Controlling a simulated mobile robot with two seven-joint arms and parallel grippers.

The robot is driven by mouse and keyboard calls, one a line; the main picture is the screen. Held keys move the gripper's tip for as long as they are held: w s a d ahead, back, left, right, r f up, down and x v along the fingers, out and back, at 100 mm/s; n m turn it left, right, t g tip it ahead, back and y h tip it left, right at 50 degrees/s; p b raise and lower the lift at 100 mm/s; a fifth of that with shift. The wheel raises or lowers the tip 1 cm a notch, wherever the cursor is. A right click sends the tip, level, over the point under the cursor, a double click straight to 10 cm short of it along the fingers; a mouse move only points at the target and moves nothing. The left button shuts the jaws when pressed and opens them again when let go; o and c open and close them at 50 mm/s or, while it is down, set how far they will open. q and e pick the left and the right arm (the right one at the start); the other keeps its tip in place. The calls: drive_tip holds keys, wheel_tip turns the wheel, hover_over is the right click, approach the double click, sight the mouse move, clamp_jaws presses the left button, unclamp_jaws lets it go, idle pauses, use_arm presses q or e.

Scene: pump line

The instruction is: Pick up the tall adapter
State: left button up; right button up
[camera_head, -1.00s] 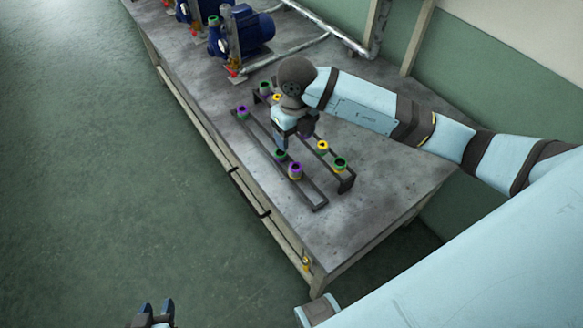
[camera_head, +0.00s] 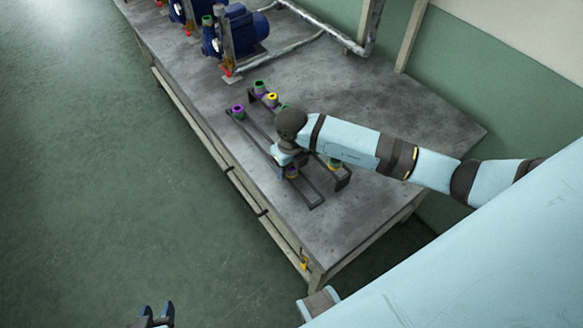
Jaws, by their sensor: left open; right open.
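Several small adapters with coloured tops stand on two dark racks (camera_head: 313,200): a purple one (camera_head: 238,110), a green one (camera_head: 258,86) and a yellow one (camera_head: 272,99) at the far end, and a green-topped one (camera_head: 334,164) at the near end. I cannot tell which is the tall adapter. My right gripper (camera_head: 285,167) points down over the near part of the front rack, open, at a purple-topped adapter (camera_head: 292,173) that it partly hides. Contact cannot be made out. The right wrist hides the middle of the racks. My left gripper (camera_head: 156,314) is open and empty, over the floor at the bottom edge.
The racks stand on a long grey worktable (camera_head: 345,220). Blue pumps (camera_head: 240,35) stand at its far end, with a pale pipe (camera_head: 310,28) along the back near the green wall. The table's right part is clear.

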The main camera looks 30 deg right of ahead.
drive_tip(key=shift+f, duration=0.3)
drive_tip(key=c, duration=1)
drive_tip(key=shift+r, duration=0.15)
drive_tip(key=shift+c, duration=0.2)
wheel_tip(320, 180, up, 20)
